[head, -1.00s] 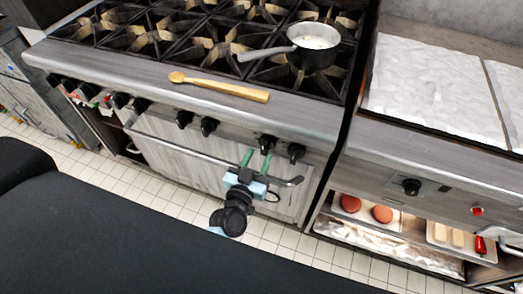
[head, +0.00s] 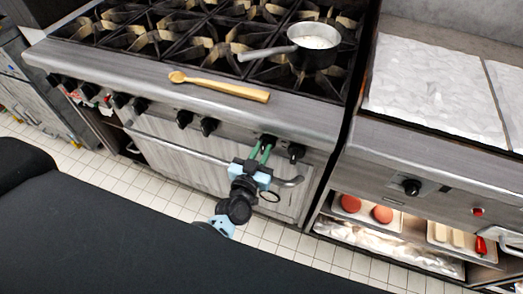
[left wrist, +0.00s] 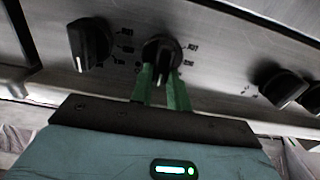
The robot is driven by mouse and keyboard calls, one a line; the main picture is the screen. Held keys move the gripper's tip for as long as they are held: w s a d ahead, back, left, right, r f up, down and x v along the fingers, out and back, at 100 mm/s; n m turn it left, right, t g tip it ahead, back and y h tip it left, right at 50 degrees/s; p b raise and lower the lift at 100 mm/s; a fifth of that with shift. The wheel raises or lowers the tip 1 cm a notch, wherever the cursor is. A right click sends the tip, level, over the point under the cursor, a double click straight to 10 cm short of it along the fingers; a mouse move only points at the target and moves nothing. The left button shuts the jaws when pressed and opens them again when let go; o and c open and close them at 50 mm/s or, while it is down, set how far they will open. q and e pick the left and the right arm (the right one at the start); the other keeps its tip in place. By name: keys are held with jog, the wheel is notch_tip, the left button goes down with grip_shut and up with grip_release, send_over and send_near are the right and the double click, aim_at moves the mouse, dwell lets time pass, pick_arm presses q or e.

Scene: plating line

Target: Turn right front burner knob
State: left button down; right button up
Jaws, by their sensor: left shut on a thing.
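The range front carries a row of black knobs. My left gripper (head: 260,151) reaches up to the second knob from the right end (head: 268,139), its green fingers on either side of it. In the left wrist view, this knob (left wrist: 164,48) is in the middle, with the fingers (left wrist: 160,80) shut on its lower part. The rightmost knob (head: 296,152) is free, just right of the gripper in the head view. Which burner each knob serves cannot be read. My right gripper is not in view.
A saucepan (head: 314,52) with pale contents stands on the range's right front grate. A wooden spoon (head: 220,87) lies on the front ledge. The oven handle (head: 200,155) runs below the knobs, close to my left gripper. A counter with shelves stands right.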

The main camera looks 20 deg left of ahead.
pick_arm(q)
jog(key=shift+n, duration=0.4)
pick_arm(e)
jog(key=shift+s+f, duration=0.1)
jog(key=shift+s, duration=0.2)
pick_arm(q)
jog(key=shift+n, duration=0.3)
jog(key=shift+a+n, duration=0.15)
jog(key=shift+n, duration=0.65)
jog(key=n, duration=0.2)
jog(key=shift+a+f+n, duration=0.15)
jog(key=shift+n, duration=0.15)
jog(key=n, duration=0.3)
jog(key=n+b, duration=0.1)
jog(key=n, duration=0.2)
jog(key=n+b, duration=0.1)
jog(key=n, duration=0.3)
jog(key=shift+a+f, duration=0.3)
jog(key=shift+f, duration=0.1)
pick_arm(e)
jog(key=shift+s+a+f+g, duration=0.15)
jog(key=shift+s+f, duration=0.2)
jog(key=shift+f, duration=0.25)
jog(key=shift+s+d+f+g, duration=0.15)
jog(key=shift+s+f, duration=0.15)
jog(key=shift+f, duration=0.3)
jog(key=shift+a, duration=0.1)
